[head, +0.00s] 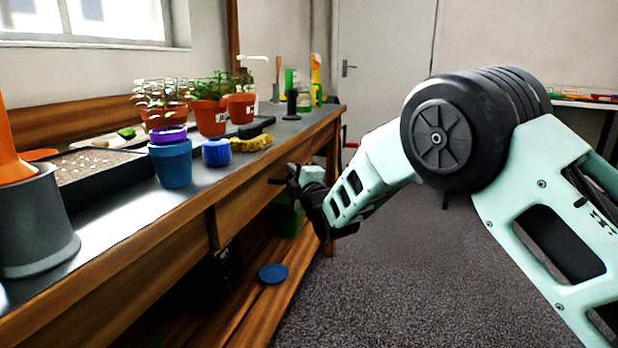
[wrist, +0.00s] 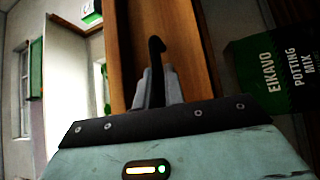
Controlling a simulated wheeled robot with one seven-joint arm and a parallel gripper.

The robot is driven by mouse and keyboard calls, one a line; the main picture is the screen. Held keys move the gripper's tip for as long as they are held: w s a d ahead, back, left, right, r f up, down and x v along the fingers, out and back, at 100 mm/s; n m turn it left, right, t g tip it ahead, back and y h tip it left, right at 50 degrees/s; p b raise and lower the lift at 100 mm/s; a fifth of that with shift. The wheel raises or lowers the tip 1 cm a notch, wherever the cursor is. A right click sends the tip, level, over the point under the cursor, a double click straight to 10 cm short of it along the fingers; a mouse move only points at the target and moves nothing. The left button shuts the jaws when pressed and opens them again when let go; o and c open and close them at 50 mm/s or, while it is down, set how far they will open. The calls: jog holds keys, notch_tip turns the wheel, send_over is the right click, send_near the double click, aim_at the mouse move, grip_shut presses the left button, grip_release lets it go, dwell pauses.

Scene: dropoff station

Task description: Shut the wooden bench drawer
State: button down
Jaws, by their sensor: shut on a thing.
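The wooden drawer front (head: 243,205) is in the bench's front, below the metal top, in the head view. It also shows as an upright brown panel in the wrist view (wrist: 202,50). How far it stands out from the bench is hard to tell. A dark handle (wrist: 156,52) sticks out from the panel. My gripper (head: 284,181) is at the drawer front, its fingers partly hidden by my wrist in the head view. In the wrist view my gripper (wrist: 158,88) has its two grey fingers closed on either side of the handle.
The bench top (head: 115,222) holds a blue pot (head: 170,164), a blue lid-like cup (head: 216,152), a yellow sponge (head: 251,144), a tray (head: 100,170) and several plants. A blue disc (head: 273,273) lies on the lower shelf. A potting mix bag (wrist: 275,75) is beside the panel. The carpet is clear.

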jog(key=shift+w+a, duration=0.2)
jog(key=shift+a, duration=0.65)
jog(key=c, duration=1.5)
grip_release()
jog(key=shift+f, duration=0.15)
jog(key=shift+s, duration=0.25)
jog(key=p+v, duration=0.2)
jog(key=v, duration=1.4)
jog(key=shift+s+d+p, duration=0.3)
jog(key=shift+p, duration=0.05)
